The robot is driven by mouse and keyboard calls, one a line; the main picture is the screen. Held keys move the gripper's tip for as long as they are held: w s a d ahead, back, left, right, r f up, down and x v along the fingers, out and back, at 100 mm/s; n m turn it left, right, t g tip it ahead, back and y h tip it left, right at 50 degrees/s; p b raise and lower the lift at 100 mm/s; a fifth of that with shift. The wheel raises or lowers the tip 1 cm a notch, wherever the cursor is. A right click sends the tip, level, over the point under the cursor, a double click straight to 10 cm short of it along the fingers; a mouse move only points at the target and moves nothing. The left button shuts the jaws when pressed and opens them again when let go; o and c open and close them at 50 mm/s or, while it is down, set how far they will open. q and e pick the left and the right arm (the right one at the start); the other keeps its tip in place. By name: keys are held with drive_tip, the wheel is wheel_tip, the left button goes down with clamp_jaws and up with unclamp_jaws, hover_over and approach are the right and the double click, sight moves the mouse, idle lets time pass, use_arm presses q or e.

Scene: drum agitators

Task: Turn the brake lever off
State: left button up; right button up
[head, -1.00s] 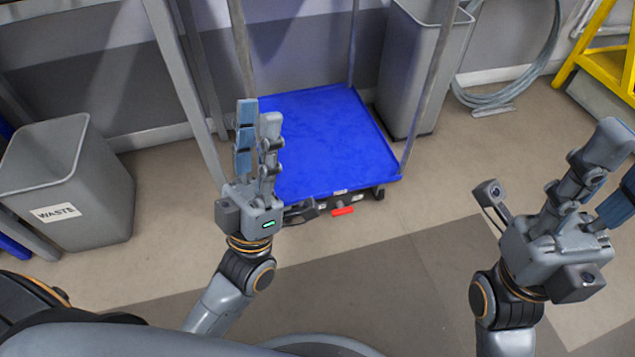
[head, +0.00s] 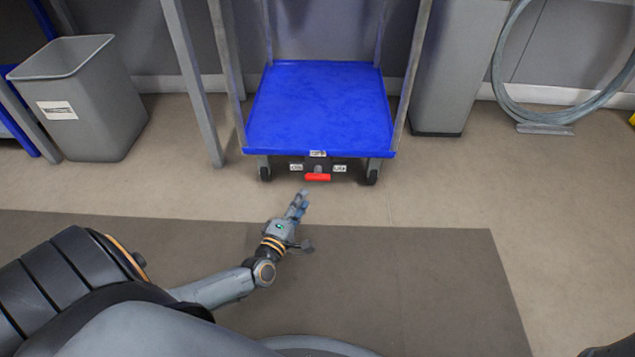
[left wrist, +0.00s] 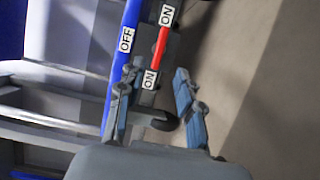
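The red brake lever (head: 317,177) is a bar low at the front of a cart with a blue deck (head: 320,105). It looks level, below a small label on the deck's front edge, with a label on each side. In the left wrist view the lever (left wrist: 159,48) shows beyond the fingertips; the label on the blue edge reads OFF (left wrist: 126,40) and the side labels read ON. My left gripper (head: 299,193) is in front of the lever, slightly left of it. In the left wrist view its fingers (left wrist: 154,88) are apart with nothing held. My right gripper is out of view.
A grey waste bin (head: 90,105) stands at the left. The floor in front of the cart is clear, with a darker floor area nearer me.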

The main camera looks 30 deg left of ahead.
sight(316, 180)
use_arm(q)
drive_tip(key=w+b, duration=0.1)
drive_tip(key=w, duration=0.2)
drive_tip(key=w+a+b, duration=0.1)
drive_tip(key=w+b, duration=0.1)
drive_tip(key=w, duration=0.1)
drive_tip(key=w+b, duration=0.1)
drive_tip(key=w, duration=0.2)
drive_tip(key=shift+w+a+f, duration=0.15)
drive_tip(key=shift+w+a, duration=0.05)
drive_tip(key=shift+w+b, duration=0.3)
drive_tip(key=shift+w, duration=0.1)
clamp_jaws()
